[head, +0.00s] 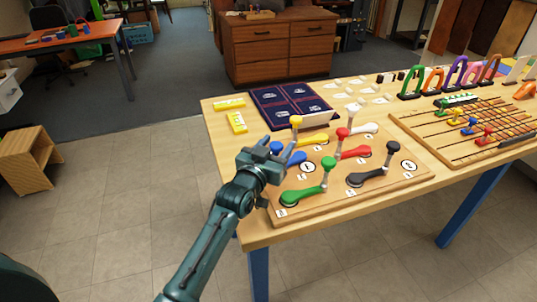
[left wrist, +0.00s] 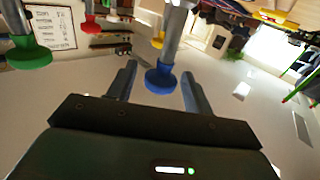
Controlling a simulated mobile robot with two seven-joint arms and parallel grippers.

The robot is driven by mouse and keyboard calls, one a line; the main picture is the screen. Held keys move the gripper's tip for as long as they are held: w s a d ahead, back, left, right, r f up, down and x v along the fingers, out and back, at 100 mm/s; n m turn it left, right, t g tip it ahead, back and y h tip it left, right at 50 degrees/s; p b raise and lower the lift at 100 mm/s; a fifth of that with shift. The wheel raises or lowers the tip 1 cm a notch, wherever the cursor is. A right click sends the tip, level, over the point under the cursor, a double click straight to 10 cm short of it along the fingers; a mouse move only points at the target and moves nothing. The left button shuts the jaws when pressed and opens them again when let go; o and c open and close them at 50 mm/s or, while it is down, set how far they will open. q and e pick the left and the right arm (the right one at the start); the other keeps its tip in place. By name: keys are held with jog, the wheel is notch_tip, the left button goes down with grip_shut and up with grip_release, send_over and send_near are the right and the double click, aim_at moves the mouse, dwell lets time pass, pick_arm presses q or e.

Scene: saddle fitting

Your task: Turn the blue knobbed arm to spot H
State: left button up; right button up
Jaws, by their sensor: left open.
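The blue knobbed arm (head: 295,159) lies on a wooden board (head: 365,203) near the table's left edge. Its blue knob (head: 277,147) is partly hidden by my left gripper (head: 285,152). In the left wrist view, the blue knob (left wrist: 160,82) on its grey post shows between the two open fingers of my left gripper (left wrist: 160,90), with gaps on both sides. Round white marked spots (head: 307,167) and (head: 409,165) and small labels are on the board. Their letters are too small to read, so I cannot tell which is spot H. My right gripper is not in view.
Green (head: 303,195), black (head: 370,178), red (head: 352,153), yellow (head: 313,140) and white (head: 362,128) knobbed arms stand close by on the board. A dark blue panel (head: 290,103) lies behind, and a wire-and-slider board (head: 475,130) is at right.

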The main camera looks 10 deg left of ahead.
pick_arm(q)
jog(key=v, duration=1.3)
jog(key=shift+b, duration=0.45)
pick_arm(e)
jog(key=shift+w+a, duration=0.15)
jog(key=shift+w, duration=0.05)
pick_arm(q)
jog(key=shift+c, duration=0.2)
